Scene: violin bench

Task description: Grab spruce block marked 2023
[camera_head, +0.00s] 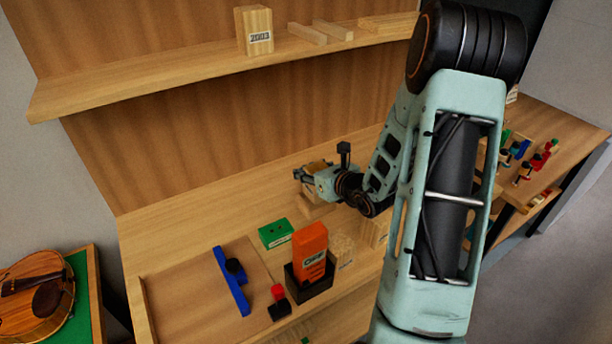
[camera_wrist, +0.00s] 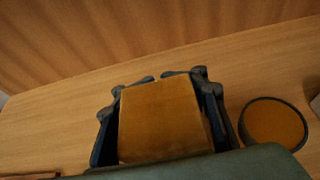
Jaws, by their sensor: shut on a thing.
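My gripper (camera_head: 310,176) is over the bench top near the back panel. In the wrist view my gripper (camera_wrist: 163,80) is shut on a plain wooden block (camera_wrist: 162,120), with a dark finger along each side. No marking shows on the faces of this block that I can see, so I cannot read its year. Another wooden block (camera_head: 254,28), labelled 2003, stands on the upper shelf. One more block (camera_head: 375,232) is partly hidden by my arm.
A dark-rimmed round dish (camera_wrist: 274,123) is right of the held block. The shelf (camera_head: 150,88) overhangs the bench. Clamps (camera_head: 535,158) stand right.

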